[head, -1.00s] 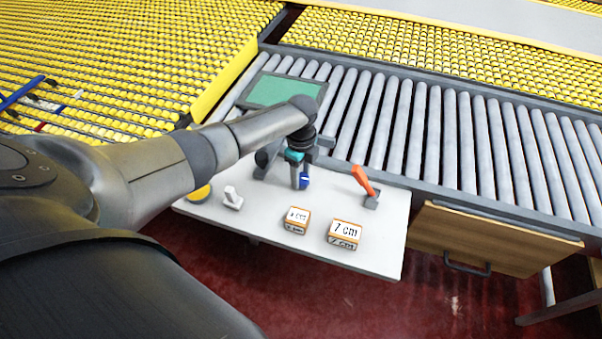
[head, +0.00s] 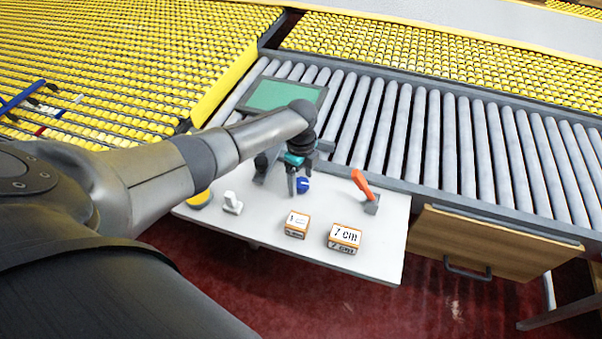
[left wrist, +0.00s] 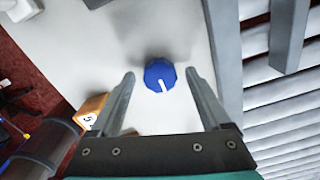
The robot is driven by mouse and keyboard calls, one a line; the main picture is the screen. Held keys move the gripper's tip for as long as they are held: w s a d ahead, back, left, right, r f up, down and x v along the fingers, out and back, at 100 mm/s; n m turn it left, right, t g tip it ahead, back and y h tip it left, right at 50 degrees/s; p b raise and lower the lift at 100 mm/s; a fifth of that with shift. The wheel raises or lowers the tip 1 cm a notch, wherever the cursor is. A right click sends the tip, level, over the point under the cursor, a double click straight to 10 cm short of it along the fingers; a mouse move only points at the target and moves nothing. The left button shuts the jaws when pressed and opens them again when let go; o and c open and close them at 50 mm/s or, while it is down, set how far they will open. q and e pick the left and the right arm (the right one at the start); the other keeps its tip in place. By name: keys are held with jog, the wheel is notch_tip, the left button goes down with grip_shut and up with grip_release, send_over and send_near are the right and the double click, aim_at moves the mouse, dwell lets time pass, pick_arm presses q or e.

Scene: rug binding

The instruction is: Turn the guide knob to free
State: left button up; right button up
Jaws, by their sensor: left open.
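The guide knob (left wrist: 160,76) is blue and many-sided, with a white pointer line, on the white table. In the left wrist view its pointer line faces toward the gripper's base. The knob also shows in the head view (head: 303,185), partly behind my gripper. My left gripper (left wrist: 160,90) is open, with one finger on each side of the knob and visible gaps between. In the head view my left gripper (head: 297,180) points down at the knob. My right gripper is not in view.
An orange-handled lever (head: 362,184), a white switch (head: 232,203), a yellow button (head: 199,198) and two labelled blocks, one reading 7 cm (head: 343,238), are on the white table (head: 385,262). A green screen (head: 281,95) and roller conveyor (head: 450,140) lie behind.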

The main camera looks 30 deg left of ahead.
aim_at(301, 182)
pick_arm(q)
notch_tip(301, 182, up, 15)
jog(key=p, duration=0.3)
dwell(0.6)
